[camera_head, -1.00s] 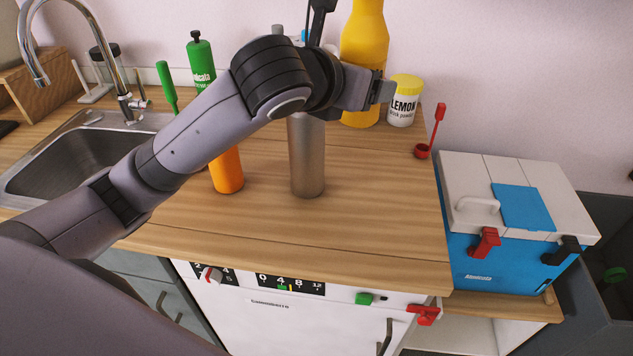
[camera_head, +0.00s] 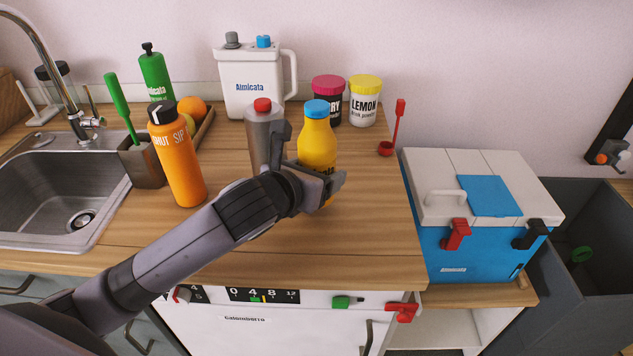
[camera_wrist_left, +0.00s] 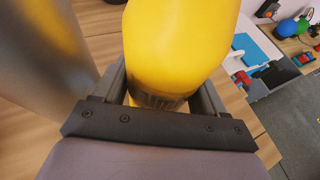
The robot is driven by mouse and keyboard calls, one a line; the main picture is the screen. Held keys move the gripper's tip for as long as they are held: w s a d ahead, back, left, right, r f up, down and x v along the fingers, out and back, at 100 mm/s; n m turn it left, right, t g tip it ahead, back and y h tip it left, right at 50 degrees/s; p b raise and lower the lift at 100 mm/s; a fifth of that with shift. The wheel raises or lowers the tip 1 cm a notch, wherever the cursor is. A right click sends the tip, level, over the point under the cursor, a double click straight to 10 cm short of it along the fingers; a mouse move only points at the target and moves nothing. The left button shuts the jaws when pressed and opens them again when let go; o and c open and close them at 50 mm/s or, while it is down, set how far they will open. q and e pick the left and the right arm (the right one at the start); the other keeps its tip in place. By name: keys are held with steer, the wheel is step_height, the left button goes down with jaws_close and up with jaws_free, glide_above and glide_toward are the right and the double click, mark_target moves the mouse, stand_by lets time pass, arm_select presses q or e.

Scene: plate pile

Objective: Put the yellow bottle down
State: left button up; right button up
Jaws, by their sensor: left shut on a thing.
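The yellow bottle (camera_head: 317,146) with a blue cap is upright over the wooden counter, just right of the grey metal bottle. My left gripper (camera_head: 325,180) is shut around its lower part. In the left wrist view the yellow bottle (camera_wrist_left: 180,45) fills the space between the two fingers (camera_wrist_left: 163,95). The gripper hides most of the bottle's base, so I cannot tell whether it touches the counter. My right gripper is not in view.
A grey metal bottle (camera_head: 264,135) with a red cap stands close left of the yellow one. An orange bottle (camera_head: 177,160) stands further left. Behind are a white jug (camera_head: 250,85) and a lemon tub (camera_head: 364,104). The counter's front right (camera_head: 370,240) is clear.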

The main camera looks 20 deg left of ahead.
arm_select(q)
steer(key=shift+f, duration=0.9)
steer(key=shift+f, duration=0.15)
steer(key=o, duration=1.2)
steer(key=shift+c, duration=0.2)
